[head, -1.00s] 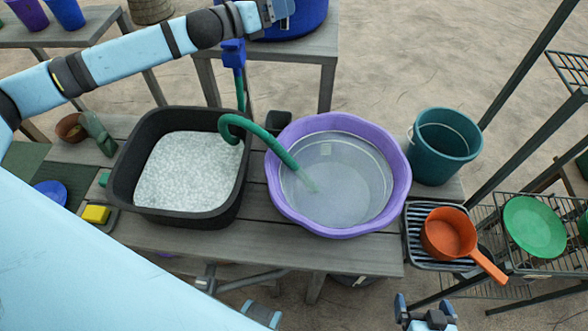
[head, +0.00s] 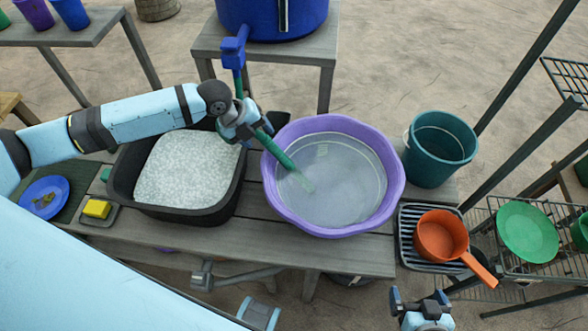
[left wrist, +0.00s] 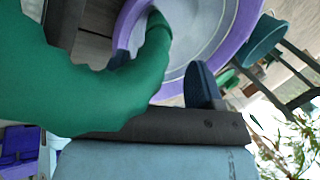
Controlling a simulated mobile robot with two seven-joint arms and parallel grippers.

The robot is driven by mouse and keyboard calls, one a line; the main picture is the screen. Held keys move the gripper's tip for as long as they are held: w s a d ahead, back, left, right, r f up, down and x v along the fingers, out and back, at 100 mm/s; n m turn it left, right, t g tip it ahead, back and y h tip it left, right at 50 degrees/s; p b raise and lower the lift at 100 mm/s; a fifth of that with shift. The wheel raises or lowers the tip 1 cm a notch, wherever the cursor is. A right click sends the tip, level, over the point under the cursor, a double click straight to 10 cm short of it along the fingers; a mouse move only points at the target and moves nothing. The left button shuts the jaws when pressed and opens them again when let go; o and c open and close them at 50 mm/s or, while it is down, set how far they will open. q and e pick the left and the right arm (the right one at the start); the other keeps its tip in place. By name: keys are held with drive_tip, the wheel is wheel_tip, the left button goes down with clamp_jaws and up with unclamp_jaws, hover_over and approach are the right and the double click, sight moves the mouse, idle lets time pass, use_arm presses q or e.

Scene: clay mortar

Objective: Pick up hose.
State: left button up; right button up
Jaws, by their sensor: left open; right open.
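The green hose (head: 274,149) comes down from a blue tap (head: 235,46), and its end hangs over the water in the purple basin (head: 392,205). My left gripper (head: 247,128) is open at the hose's bend and hides part of it. In the left wrist view the hose (left wrist: 85,85) crosses close in front of the camera, near the open fingers (left wrist: 165,72). I cannot tell whether it touches them. My right gripper (head: 421,298) is open and empty at the bottom right, away from the hose.
A black tub (head: 180,216) of pale water or foam stands left of the basin on the wooden bench (head: 300,255). A teal bucket (head: 425,165) and an orange scoop (head: 440,238) are to the right. A blue barrel (head: 265,15) stands behind.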

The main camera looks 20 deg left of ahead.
sight(264, 140)
use_arm(q)
drive_tip(key=shift+p+x, duration=0.7)
drive_tip(key=shift+x, duration=2.8)
drive_tip(key=shift+a, duration=0.25)
drive_tip(key=c, duration=0.9)
